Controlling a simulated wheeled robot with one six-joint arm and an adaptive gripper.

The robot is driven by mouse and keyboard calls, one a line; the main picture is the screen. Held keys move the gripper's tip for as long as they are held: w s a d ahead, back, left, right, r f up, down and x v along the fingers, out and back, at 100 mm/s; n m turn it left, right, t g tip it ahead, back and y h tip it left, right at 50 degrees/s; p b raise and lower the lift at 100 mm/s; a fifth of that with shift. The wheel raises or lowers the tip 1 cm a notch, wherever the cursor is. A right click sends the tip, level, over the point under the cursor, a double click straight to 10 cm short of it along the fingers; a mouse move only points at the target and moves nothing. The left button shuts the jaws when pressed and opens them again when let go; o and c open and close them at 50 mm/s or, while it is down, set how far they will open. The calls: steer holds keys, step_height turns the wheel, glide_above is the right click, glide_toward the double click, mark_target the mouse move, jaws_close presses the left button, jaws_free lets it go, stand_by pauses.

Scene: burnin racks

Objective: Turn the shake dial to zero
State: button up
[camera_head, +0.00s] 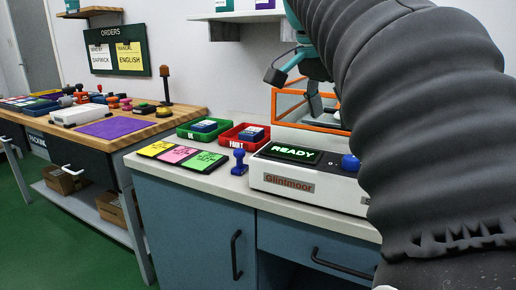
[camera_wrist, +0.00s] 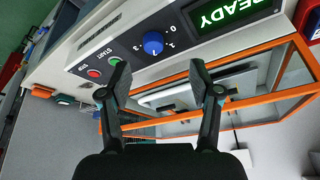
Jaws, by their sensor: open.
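The shake dial (camera_wrist: 153,43) is a round blue knob on the dark front panel of a white machine (camera_head: 310,187) labelled Glintmoor. Small white numbers, with a 0 on the side towards the screen, ring the dial in the wrist view. I cannot make out where its pointer stands. The dial (camera_head: 350,162) also shows in the head view, beside my dark arm. My gripper (camera_wrist: 161,80) is open and empty, its two black fingers spread wide. In the wrist view the dial appears beyond the fingertips, between their lines, and apart from them.
A green READY screen (camera_wrist: 226,14) sits beside the dial. Green (camera_wrist: 114,60) and red (camera_wrist: 93,74) buttons are on its other side. An orange-framed enclosure (camera_wrist: 262,50) adjoins the machine. A blue stamp-like object (camera_head: 239,162), a green tray (camera_head: 183,133) and a red tray (camera_head: 226,141) stand nearby.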

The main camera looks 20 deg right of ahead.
mark_target(351, 162)
steer(key=d+f, duration=0.2)
steer(key=f, duration=0.1)
steer(key=d+f+m, duration=0.1)
steer(key=d+f, duration=0.1)
steer(key=f, duration=0.1)
steer(key=d+f+m, duration=0.1)
steer(key=d+f, duration=0.2)
steer(key=f, duration=0.1)
steer(key=shift+w+d+g, duration=0.1)
steer(key=shift+w+g, duration=0.1)
steer(key=shift+g, duration=0.2)
steer(key=c, duration=1.1)
steer(key=shift+c, duration=0.2)
